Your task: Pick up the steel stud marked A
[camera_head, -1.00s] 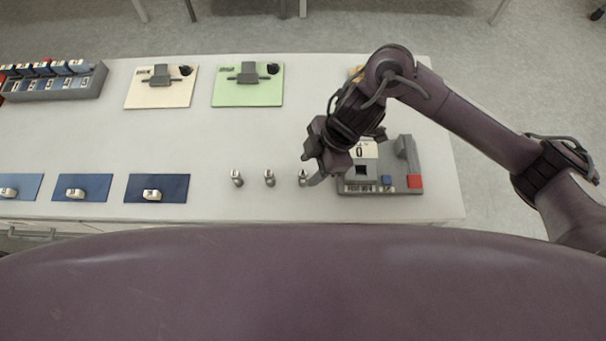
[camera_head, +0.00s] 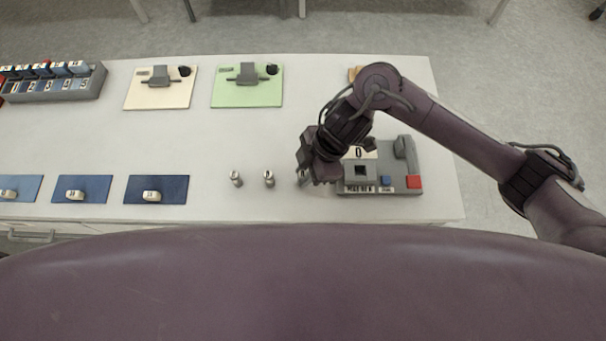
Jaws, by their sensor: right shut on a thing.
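Two small steel studs stand on the white table in the head view, a left one (camera_head: 236,179) and a middle one (camera_head: 269,179). Their letters are too small to read. My right gripper (camera_head: 304,182) is at the third stud's place, to the right of these two. It is shut on that stud, which the fingers hide almost wholly. I cannot tell whether the stud is clear of the table. My left gripper is not in view.
A grey device (camera_head: 405,186) with blue and red buttons stands just right of my right gripper. Blue mats (camera_head: 172,186) with small blocks lie at the left front. A cream plate (camera_head: 150,101) and green plate (camera_head: 232,99) lie behind; a grey rack (camera_head: 93,88) stands far left.

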